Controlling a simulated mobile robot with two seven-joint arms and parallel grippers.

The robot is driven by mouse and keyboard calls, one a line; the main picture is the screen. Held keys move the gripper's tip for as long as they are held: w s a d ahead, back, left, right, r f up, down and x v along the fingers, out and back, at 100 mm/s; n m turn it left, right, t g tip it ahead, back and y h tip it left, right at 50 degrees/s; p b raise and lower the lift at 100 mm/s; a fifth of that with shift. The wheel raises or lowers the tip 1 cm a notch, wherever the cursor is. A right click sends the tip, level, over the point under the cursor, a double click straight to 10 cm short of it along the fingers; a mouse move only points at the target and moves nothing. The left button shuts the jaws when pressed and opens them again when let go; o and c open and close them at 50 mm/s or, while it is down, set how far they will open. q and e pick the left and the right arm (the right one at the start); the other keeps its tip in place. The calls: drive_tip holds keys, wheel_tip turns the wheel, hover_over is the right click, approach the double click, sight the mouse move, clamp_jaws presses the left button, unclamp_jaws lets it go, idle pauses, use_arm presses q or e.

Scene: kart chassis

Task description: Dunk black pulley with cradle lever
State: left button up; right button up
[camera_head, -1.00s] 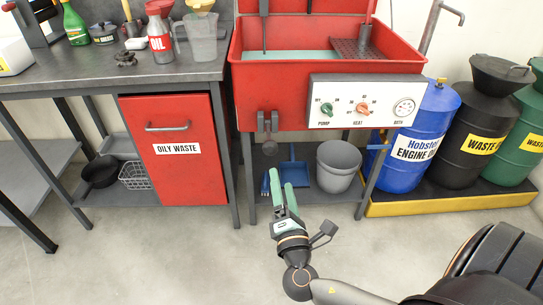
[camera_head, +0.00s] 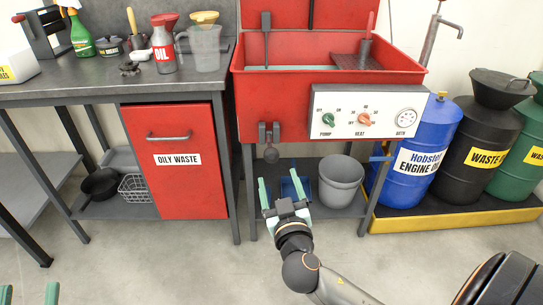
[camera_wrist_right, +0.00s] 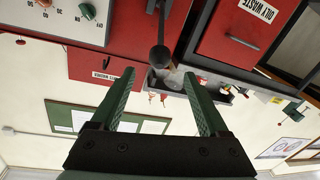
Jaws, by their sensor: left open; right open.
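A small dark part (camera_head: 130,69), which looks like the black pulley, lies on the grey workbench near the oil bottle. The cradle lever (camera_head: 271,155) hangs on the front of the red parts washer (camera_head: 285,112), its dark ball knob pointing down. My right gripper (camera_head: 284,190) is open and empty, below the lever. In the right wrist view the knob (camera_wrist_right: 160,54) appears just beyond the gap between my right fingertips (camera_wrist_right: 159,78), apart from them. My left gripper (camera_head: 28,293) is open and empty at the bottom left.
The oil bottle (camera_head: 164,45) and a clear jug (camera_head: 204,45) stand on the workbench (camera_head: 60,86). A grey bucket (camera_head: 341,180) and a blue dustpan stand on the shelf under the washer. Drums stand at right. The floor in front is clear.

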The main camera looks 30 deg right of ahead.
sight(273, 161)
drive_tip(key=x, duration=0.9)
drive_tip(key=shift+w+d, duration=0.2)
drive_tip(key=shift+w, duration=0.2)
use_arm(q)
drive_tip(key=shift+s+d+r+m+h, duration=0.1)
drive_tip(key=shift+s+r+m+h, duration=0.2)
drive_tip(key=shift+r, duration=0.2)
drive_tip(key=shift+s+d+r+m+h, duration=0.1)
drive_tip(key=shift+s+r+m+h, duration=0.15)
drive_tip(key=shift+r+h, duration=0.2)
use_arm(e)
drive_tip(key=shift+w, duration=0.1)
use_arm(q)
drive_tip(key=shift+r, duration=0.1)
use_arm(e)
drive_tip(key=shift+c, duration=0.2)
drive_tip(key=c, duration=1.2)
use_arm(q)
drive_tip(key=shift+f+t, duration=0.25)
drive_tip(key=shift+t, duration=0.05)
